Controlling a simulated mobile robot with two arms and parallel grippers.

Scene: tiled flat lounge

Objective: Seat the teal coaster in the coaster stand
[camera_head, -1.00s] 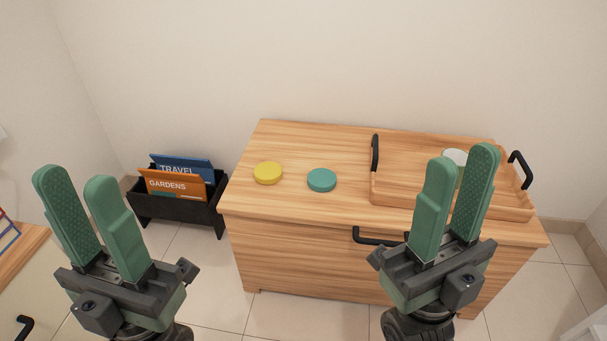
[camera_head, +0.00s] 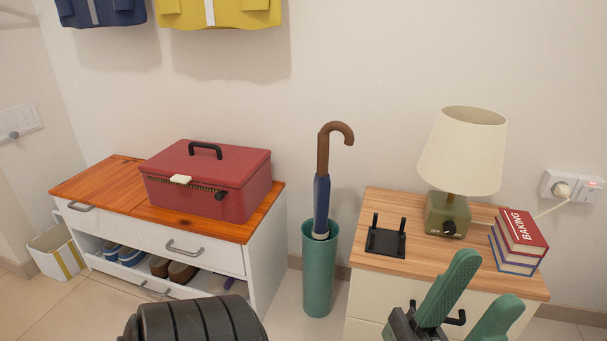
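The coaster stand (camera_head: 386,241) is a small black base with two upright posts. It stands on the left part of the wooden top of a cabinet (camera_head: 370,203) and holds no coaster.
A lamp (camera_head: 461,150) and stacked books (camera_head: 520,240) stand right of the stand. A green umbrella holder (camera_head: 319,270) with an umbrella (camera_head: 322,200) is left of the cabinet. Further left, a red box (camera_head: 212,180) sits on a shoe bench (camera_head: 100,180).

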